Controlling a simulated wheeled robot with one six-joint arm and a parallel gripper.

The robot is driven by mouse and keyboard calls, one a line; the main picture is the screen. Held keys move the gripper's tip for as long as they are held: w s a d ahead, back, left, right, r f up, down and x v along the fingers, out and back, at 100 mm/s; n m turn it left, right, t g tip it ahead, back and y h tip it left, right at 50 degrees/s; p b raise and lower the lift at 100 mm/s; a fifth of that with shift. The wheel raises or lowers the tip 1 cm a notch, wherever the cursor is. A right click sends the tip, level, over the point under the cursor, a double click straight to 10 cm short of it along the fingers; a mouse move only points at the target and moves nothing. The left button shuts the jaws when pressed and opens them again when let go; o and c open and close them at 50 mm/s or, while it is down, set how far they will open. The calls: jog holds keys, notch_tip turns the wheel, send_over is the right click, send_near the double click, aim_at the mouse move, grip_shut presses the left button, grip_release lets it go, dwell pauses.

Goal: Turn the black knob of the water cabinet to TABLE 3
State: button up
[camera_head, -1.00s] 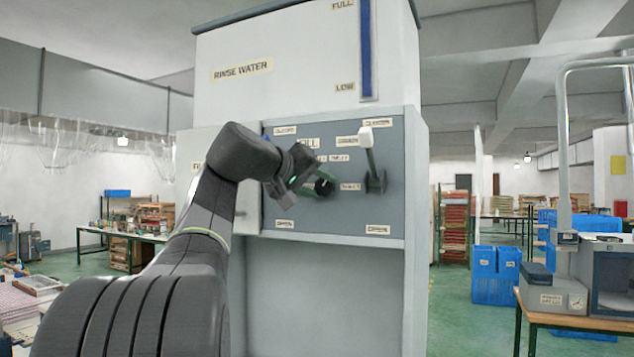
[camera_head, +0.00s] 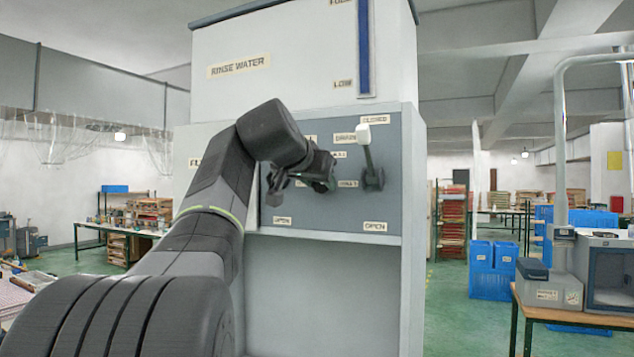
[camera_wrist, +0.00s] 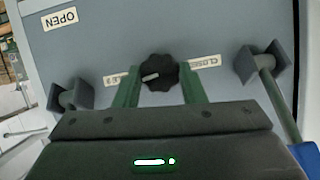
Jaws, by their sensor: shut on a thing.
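The water cabinet (camera_head: 325,262) stands in front of me, with a grey valve panel (camera_head: 330,222) on its face. In the wrist view the black knob (camera_wrist: 159,72) sits between the green fingers of my gripper (camera_wrist: 160,86), which is shut on it. A pale pointer mark on the knob points to the left in that view. The labels beside the knob are partly hidden by the fingers; one ends in what looks like a table number, and the other starts with CLOSE. In the head view my gripper (camera_head: 322,178) is at the panel and mostly hides the knob.
A lever with a white tip (camera_head: 366,150) stands close to the right of my gripper on the panel. Another lever mount (camera_wrist: 70,95) shows in the wrist view. Blue bins (camera_head: 492,268) and a table with a machine (camera_head: 550,290) stand to the right.

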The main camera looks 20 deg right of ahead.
jog(key=shift+f+m+t+y, duration=0.25)
jog(key=shift+m+t+y, duration=0.05)
jog(key=shift+m, duration=0.1)
dwell(0.4)
jog(key=o, duration=1)
jog(key=shift+r, duration=0.1)
jog(key=shift+s+r, duration=0.1)
jog(key=b+v, duration=0.2)
jog(key=v, duration=1.1)
jog(key=shift+s+a, duration=0.2)
jog(key=shift+s, duration=0.05)
